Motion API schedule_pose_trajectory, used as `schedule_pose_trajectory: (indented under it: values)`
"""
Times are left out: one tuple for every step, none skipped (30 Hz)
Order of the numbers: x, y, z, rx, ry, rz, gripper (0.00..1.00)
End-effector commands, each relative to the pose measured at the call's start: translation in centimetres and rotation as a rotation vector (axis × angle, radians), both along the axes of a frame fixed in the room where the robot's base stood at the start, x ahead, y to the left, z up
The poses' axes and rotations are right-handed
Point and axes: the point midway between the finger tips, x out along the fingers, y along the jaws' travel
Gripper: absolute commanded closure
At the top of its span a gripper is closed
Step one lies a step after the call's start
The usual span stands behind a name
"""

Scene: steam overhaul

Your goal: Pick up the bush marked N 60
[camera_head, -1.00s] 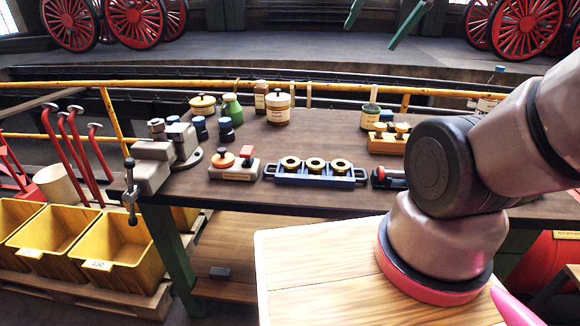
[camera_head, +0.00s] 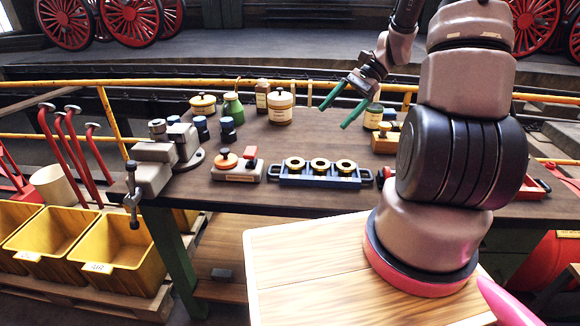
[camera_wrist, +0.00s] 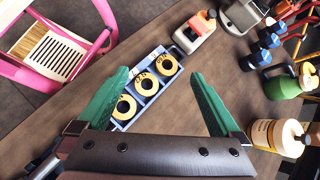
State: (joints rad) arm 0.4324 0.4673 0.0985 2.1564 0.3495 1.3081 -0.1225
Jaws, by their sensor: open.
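Three brass bushes, left (camera_head: 295,163), middle (camera_head: 319,165) and right (camera_head: 345,166), sit in a row in a blue tray (camera_head: 320,183) on the bench. In the wrist view the same ring-shaped bushes show (camera_wrist: 166,65), (camera_wrist: 143,83), (camera_wrist: 124,107), with dark marks near them too small to read surely, so I cannot tell which is N 60. My gripper (camera_head: 333,117) has green fingers, apart and empty, above the bench behind the tray. In the wrist view my gripper (camera_wrist: 160,78) is open, with the tray between the fingers, nearer the left one.
A grey vise (camera_head: 152,165) and an orange-knobbed fixture (camera_head: 236,168) stand left of the tray. A green bottle (camera_head: 232,108) and a cream canister (camera_head: 280,106) stand behind. A yellow block (camera_head: 385,140) is at right. Bare bench lies behind the tray.

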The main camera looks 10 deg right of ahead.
Motion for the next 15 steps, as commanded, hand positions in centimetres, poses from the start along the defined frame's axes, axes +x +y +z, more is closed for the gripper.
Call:
schedule_pose_trajectory:
  values:
    - [0.3,-0.4,-2.0,0.052,0.054,-0.040,0.00]
    - [0.5,-0.6,-3.0,0.081,0.079,-0.060,0.00]
    - [0.7,-0.8,-4.3,0.119,0.112,-0.091,0.00]
    - [0.9,-0.9,-5.1,0.147,0.135,-0.111,0.00]
    - [1.0,-1.0,-6.0,0.173,0.157,-0.131,0.00]
    - [1.1,-1.1,-7.1,0.206,0.184,-0.157,0.00]
    - [1.2,-1.2,-7.8,0.229,0.202,-0.175,0.00]
    - [1.3,-1.3,-8.4,0.248,0.218,-0.191,0.00]
    - [1.4,-1.4,-9.2,0.273,0.236,-0.210,0.00]
    - [1.4,-1.4,-9.7,0.289,0.248,-0.223,0.00]
    - [1.5,-1.5,-10.1,0.304,0.257,-0.234,0.00]
    - [1.5,-1.6,-10.6,0.316,0.266,-0.245,0.00]
    - [1.5,-1.6,-10.8,0.325,0.272,-0.251,0.00]
    - [1.5,-1.5,-11.1,0.332,0.277,-0.256,0.00]
    - [1.5,-1.4,-11.3,0.338,0.282,-0.260,0.00]
